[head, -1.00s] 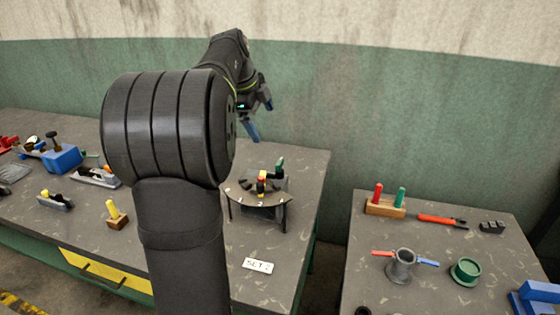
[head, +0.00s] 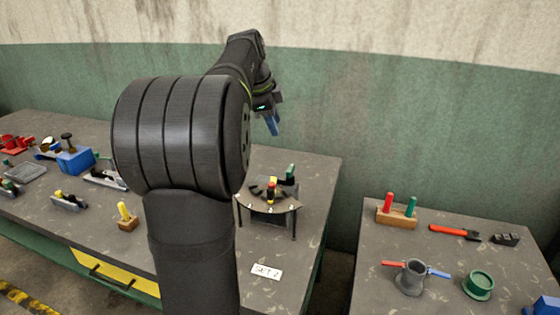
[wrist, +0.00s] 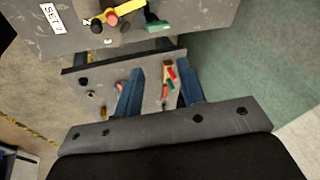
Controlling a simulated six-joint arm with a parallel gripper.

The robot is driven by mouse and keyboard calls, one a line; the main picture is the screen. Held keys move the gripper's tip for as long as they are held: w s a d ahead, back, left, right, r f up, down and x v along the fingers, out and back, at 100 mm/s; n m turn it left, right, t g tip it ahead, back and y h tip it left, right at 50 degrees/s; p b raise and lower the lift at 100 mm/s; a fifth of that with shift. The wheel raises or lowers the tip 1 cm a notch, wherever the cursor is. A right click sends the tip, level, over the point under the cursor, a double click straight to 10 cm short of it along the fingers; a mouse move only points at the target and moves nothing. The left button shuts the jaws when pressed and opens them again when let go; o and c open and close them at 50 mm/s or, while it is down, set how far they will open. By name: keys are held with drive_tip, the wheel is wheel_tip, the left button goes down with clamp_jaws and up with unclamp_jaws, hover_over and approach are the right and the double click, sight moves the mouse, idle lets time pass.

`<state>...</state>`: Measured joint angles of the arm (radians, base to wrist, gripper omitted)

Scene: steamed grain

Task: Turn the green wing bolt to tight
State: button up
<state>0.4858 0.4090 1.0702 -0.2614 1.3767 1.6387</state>
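A green-topped part (head: 290,173), which looks like the green wing bolt, stands at the back right of a dark fixture with a rounded plate (head: 284,208). A red and yellow part (head: 270,191) stands beside it. The green part also shows in the wrist view (wrist: 157,26), near the top edge. My gripper (head: 272,124) hangs in the air above and behind the fixture in the head view, apart from it. In the wrist view its two blue fingers (wrist: 158,85) are spread with nothing held between them. The bolt's wing angle is too small to tell.
A white label (head: 266,271) lies in front of the fixture. A yellow-topped block (head: 127,217) and several tools stand farther left. Across a gap, the right table (head: 440,252) holds a wooden block with red and green handles (head: 396,216), a grey cup and a green ring.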

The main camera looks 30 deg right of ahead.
drive_tip(key=s+d+n, duration=0.1)
drive_tip(key=n, duration=0.6)
drive_tip(key=n+t+y, duration=0.1)
drive_tip(key=n+t, duration=0.1)
drive_tip(key=n, duration=0.6)
approach(291, 168)
drive_tip(key=x, duration=0.8)
drive_tip(key=shift+w+f, duration=0.2)
drive_tip(key=shift+f, duration=0.05)
clamp_jaws()
